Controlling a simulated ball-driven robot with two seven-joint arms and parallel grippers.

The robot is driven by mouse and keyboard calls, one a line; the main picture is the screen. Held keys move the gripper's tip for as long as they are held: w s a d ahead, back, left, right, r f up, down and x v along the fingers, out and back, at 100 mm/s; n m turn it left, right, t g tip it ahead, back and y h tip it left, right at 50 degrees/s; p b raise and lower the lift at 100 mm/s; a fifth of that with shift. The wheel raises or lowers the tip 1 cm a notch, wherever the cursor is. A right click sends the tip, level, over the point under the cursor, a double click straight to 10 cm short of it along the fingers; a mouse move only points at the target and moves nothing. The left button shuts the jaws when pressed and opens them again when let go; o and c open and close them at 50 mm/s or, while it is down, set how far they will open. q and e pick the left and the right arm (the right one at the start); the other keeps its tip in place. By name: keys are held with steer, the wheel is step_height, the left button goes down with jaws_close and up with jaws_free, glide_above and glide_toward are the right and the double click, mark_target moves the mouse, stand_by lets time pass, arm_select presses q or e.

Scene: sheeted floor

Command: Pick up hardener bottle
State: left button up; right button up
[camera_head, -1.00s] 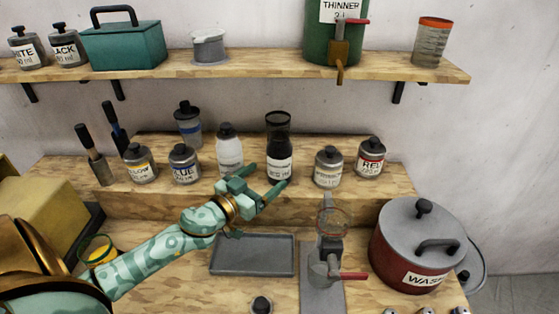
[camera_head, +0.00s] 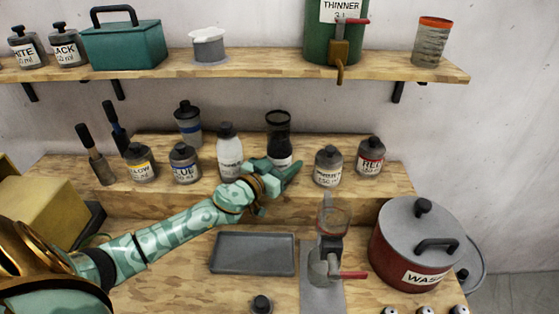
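A dark bottle with a black top and a white label (camera_head: 278,130) stands upright on the raised wooden step; the label is too small to read. A pale bottle with a dark cap (camera_head: 229,145) stands to its left. I cannot read which bottle is marked hardener. My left gripper (camera_head: 278,170) is at the lower front of the dark bottle, its fingers apart and hiding the bottle's base. I cannot tell whether they touch it. My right gripper is not in view.
Small labelled jars, blue (camera_head: 185,165), red (camera_head: 370,157) and a grey one (camera_head: 328,167), stand on the same step. Below are an empty grey tray (camera_head: 252,254), a stand with a glass cup (camera_head: 330,250) and a red wash pot (camera_head: 410,255). A shelf (camera_head: 240,68) runs above.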

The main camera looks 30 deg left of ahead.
arm_select(q)
steer(key=c, duration=0.5)
steer(key=shift+r, duration=0.1)
